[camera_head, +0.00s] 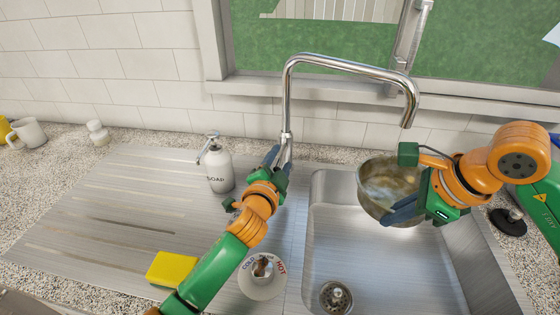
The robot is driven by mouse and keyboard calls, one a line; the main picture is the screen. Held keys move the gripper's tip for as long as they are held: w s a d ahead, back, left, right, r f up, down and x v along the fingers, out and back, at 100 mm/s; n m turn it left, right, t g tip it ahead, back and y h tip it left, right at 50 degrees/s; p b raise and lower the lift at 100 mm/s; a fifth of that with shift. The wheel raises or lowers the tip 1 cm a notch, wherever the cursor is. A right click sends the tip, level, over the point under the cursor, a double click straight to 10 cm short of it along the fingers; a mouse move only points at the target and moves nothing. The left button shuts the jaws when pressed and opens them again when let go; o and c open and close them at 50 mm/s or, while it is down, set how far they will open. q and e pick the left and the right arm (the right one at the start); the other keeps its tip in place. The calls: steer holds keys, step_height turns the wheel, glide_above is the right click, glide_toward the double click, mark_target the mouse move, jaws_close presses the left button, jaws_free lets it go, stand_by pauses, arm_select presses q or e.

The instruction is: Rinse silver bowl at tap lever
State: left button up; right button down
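The silver bowl (376,180), with brownish marks inside, is held tilted above the sink (385,268), below and slightly left of the tap's spout (408,118). My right gripper (404,186) is at its right side and appears shut on it. No water is visible from the spout. My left gripper (279,158) is at the foot of the tap's upright (287,105); its fingers overlap the upright, and I cannot tell whether they grip anything. A metal knob (263,267) on a round plate marked COLD and HOT stands left of the sink, beside my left forearm.
A white soap bottle (219,170) stands left of my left gripper. A yellow sponge (172,269) lies on the ribbed drainboard (105,215). A mug (28,132) and a small white item (98,132) are far left. A dark round object (508,222) is right of the sink.

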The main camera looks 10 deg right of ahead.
arm_select(q)
steer(key=v, duration=1.2)
steer(key=shift+f, duration=0.15)
stand_by(0.7)
